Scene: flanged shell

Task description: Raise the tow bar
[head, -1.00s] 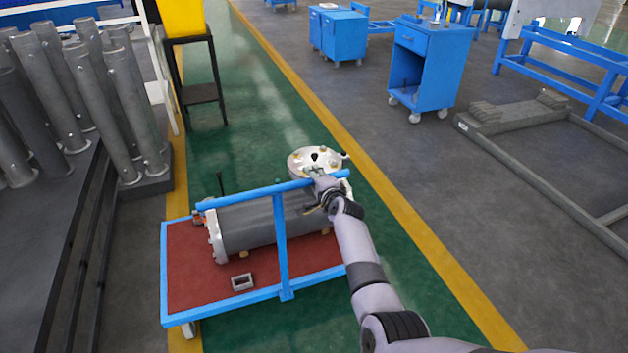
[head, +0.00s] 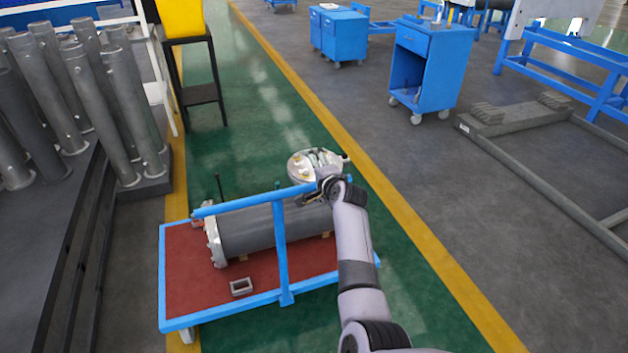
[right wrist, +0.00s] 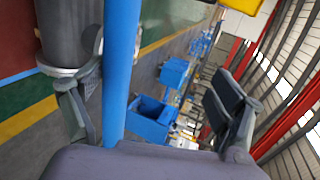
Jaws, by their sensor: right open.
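A blue T-shaped bar, which appears to be the tow bar (head: 280,250), rises from the near edge of the cart. Its crossbar (head: 240,204) passes in front of and above a grey flanged cylinder (head: 258,228) lying on the deck. In the right wrist view a blue bar (right wrist: 121,60) runs between the spread fingers of the open right gripper (right wrist: 155,88), nearer the left finger. I cannot tell whether it touches. My left gripper is not in view.
The cart's red deck (head: 190,285) also carries a small grey block (head: 241,287). A round flanged part (head: 303,163) shows just behind my right gripper. Grey pipes (head: 60,90) stand at the left. Blue cabinets (head: 428,65) stand behind right. Green floor beyond the cart is clear.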

